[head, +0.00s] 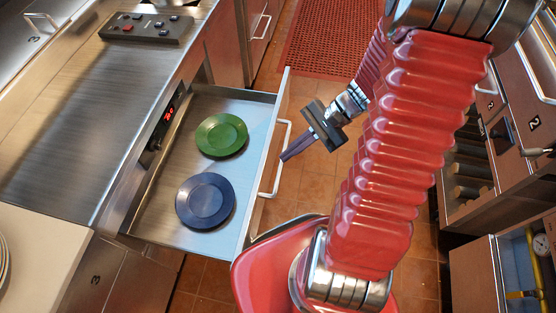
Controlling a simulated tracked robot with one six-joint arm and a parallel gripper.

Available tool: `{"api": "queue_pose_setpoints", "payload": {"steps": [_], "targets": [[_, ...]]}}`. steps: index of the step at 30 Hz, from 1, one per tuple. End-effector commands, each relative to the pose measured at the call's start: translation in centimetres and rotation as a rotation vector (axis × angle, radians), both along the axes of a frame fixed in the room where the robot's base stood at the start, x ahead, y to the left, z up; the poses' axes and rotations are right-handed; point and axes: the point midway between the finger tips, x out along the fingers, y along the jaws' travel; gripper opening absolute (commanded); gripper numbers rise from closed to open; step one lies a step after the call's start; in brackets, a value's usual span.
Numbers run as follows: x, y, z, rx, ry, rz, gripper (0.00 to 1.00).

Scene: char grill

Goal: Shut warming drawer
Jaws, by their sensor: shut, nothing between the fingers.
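The warming drawer (262,160) is pulled out from under the steel counter in the head view. A green plate (221,135) and a dark blue plate (205,201) lie inside it. Its front panel carries a pale bar handle (275,178) on the outer side. My gripper (285,157) is shut and empty, with its fingertips at the outer side of the drawer front, close to the handle. I cannot tell whether the fingertips touch the handle or the panel.
A steel counter (75,130) with a control box (147,28) lies at left, above a red digital display (168,114). A red perforated mat (335,38) lies on the tiled floor. Cabinets (510,120) stand at right. Open floor lies between the drawer and those cabinets.

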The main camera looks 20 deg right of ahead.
Motion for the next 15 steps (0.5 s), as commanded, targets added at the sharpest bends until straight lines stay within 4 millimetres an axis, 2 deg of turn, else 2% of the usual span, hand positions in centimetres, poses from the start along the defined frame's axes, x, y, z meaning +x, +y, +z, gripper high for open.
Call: {"api": "queue_pose_setpoints", "payload": {"steps": [15], "targets": [[0.4, -4.0, -7.6, 0.354, 0.152, -0.445, 0.00]]}}
